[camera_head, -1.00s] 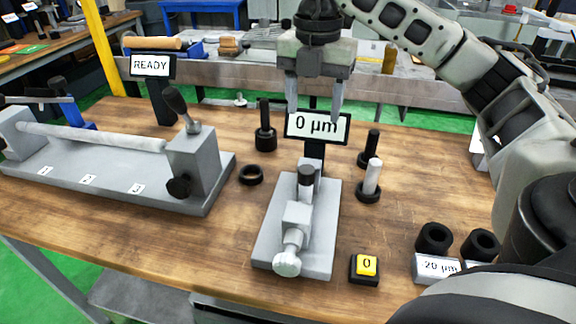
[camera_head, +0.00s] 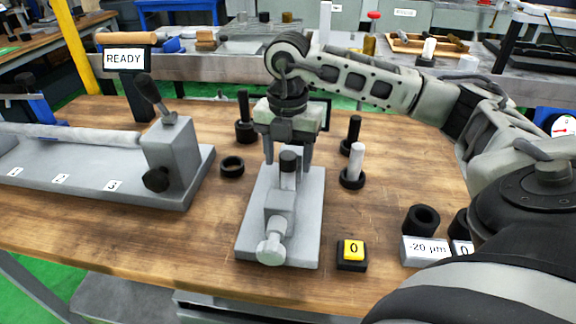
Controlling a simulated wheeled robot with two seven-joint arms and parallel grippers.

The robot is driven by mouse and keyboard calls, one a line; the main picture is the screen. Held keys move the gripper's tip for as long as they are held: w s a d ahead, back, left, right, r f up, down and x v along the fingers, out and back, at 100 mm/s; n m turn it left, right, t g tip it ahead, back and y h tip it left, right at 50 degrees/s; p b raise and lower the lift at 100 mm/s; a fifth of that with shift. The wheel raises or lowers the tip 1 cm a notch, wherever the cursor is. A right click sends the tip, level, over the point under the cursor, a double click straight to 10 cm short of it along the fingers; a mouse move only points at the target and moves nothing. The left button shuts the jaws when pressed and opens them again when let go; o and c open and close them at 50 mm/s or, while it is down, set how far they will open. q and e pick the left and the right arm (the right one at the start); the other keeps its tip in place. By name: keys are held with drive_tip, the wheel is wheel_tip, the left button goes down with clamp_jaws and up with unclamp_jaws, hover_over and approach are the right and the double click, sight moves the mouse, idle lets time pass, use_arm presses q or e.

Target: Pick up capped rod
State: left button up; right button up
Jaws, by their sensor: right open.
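I cannot tell whether the fingers are level with the cap or nearer or farther. A white rod in a black base (camera_head: 356,165) and black rods in black bases (camera_head: 353,135) (camera_head: 244,120) stand around the stand. My left gripper is not in view.
A grey grinder fixture (camera_head: 180,155) holding a long pale bar is at the left. A black ring (camera_head: 232,166) lies beside the stand. A yellow button (camera_head: 353,248) and a black collar (camera_head: 421,219) by a "-20 µm" label are at the front right. The front left table is clear.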

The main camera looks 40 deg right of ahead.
drive_tip(key=shift+f, duration=0.5)
drive_tip(key=shift+c, duration=0.4)
drive_tip(key=shift+r, duration=0.1)
clamp_jaws()
